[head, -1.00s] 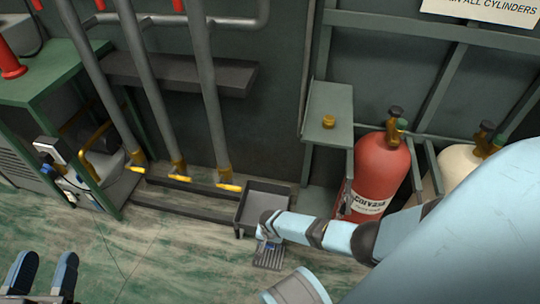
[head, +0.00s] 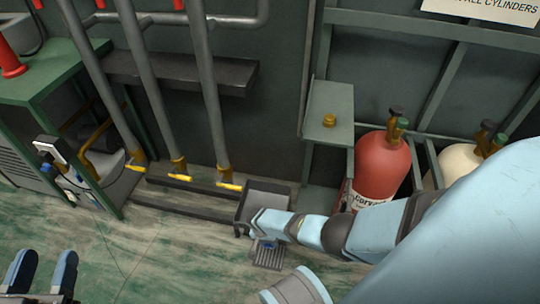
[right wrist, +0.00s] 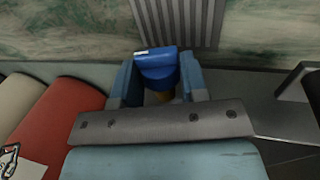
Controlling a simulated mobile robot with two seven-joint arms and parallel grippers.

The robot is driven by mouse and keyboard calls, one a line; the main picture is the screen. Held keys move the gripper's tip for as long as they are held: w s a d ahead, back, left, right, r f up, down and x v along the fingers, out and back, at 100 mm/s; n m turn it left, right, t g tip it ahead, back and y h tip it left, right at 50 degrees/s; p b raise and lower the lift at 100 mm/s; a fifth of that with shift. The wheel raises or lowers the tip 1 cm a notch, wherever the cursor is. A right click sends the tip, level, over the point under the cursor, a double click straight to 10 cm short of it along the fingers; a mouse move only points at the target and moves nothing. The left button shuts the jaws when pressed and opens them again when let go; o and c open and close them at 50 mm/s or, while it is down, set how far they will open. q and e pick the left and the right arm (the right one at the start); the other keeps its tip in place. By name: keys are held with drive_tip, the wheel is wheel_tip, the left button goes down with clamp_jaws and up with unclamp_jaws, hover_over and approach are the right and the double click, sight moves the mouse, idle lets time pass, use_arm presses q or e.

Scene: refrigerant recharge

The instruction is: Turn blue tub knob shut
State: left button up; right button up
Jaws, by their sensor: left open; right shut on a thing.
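The blue knob (right wrist: 157,64), with a white mark on its top left, sits between the two fingers of my right gripper (right wrist: 158,80) in the right wrist view. The fingers are shut on it, one at each side. Part of its brass-coloured stem shows below it. In the head view my right gripper (head: 264,238) is low at the front of the grey tub (head: 281,187), and my arm hides most of the knob. My left gripper (head: 42,274) is open and empty above the floor at the lower left.
A floor grate (head: 270,254) lies in front of the tub. A red cylinder (head: 382,165) and a cream cylinder (head: 460,160) stand at the right. Pipes with yellow-handled valves (head: 229,185) stand left of the tub. The floor (head: 160,250) between my grippers is clear.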

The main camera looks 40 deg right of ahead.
drive_tip(key=shift+f+g+h, duration=0.1)
drive_tip(key=shift+g+h, duration=0.3)
drive_tip(key=shift+g, duration=0.1)
drive_tip(key=o, duration=0.9)
